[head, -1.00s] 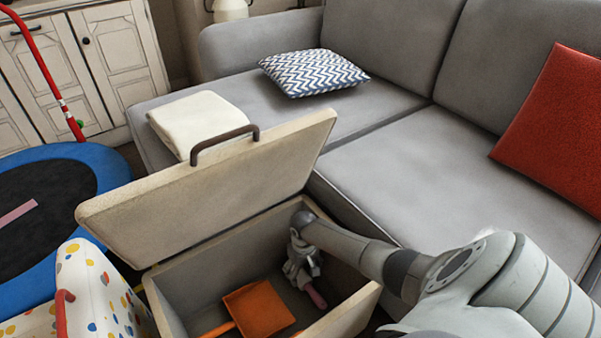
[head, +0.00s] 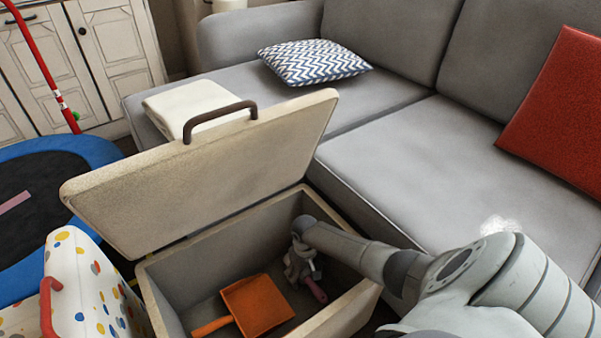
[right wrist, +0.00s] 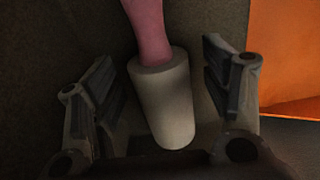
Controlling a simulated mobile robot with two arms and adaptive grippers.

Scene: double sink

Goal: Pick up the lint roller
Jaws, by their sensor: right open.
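The lint roller has a white cylinder (right wrist: 163,105) and a pink handle (right wrist: 147,30). It lies inside the open storage box (head: 340,312), and its pink handle also shows in the head view (head: 315,290). My right gripper (head: 303,270) reaches down into the box over the roller. In the right wrist view its two fingers (right wrist: 168,78) are apart, one on each side of the white cylinder, with visible gaps to it. The roller's near end is partly hidden by the gripper. My left gripper is not in view.
An orange dustpan (head: 258,305) lies in the box left of the roller. The raised lid (head: 200,180) stands at the box's back left. A grey sofa (head: 400,160) is behind and right. A dotted white item (head: 85,280) stands at the left.

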